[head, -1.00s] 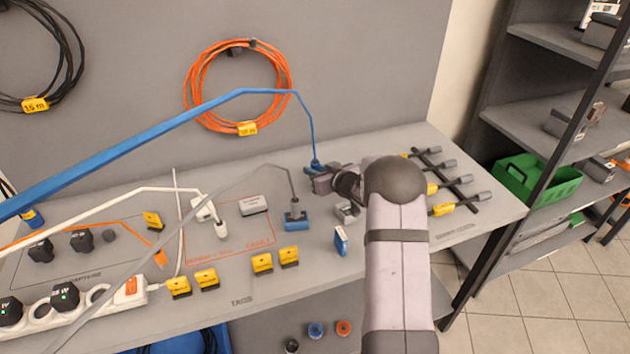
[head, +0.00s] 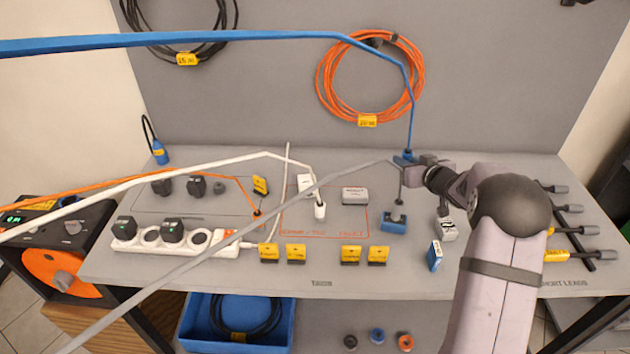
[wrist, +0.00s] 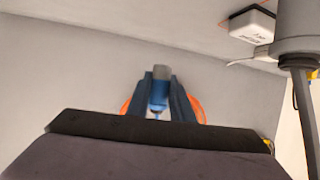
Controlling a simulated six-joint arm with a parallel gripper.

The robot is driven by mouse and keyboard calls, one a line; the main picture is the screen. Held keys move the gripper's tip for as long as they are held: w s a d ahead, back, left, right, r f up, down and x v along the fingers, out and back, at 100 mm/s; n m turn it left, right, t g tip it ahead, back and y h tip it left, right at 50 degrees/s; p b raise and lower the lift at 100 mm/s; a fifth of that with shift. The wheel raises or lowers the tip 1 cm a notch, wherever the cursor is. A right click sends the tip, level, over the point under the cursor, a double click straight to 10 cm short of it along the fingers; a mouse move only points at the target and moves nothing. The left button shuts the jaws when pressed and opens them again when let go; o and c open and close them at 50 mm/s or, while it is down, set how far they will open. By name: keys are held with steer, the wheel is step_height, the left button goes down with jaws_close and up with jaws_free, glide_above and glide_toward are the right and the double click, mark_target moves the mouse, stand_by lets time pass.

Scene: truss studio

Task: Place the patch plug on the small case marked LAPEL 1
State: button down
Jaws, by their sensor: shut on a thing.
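My gripper (head: 412,163) is above the back right of the bench, shut on a blue plug (head: 404,157) with a blue cord rising from it. I take this as the patch plug. In the wrist view the plug (wrist: 159,94) sits between the two fingers, its grey end showing past them.
A white plug (head: 320,211) stands inside the red outline. Yellow tags (head: 350,256) line the front. Short leads (head: 570,209) lie at right. Cords cross above the left side.

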steer(key=a+n+g+y, duration=0.2)
steer(key=a+n+y, duration=0.2)
steer(key=a, duration=1.6)
step_height(320, 180, up, 4)
steer(key=b, duration=0.1)
glide_above(307, 182)
steer(key=shift+f+n+g+y, duration=0.15)
steer(key=shift+n+g+y, duration=0.15)
steer(key=shift+f+b, duration=0.8)
steer(key=shift+f, duration=4.2)
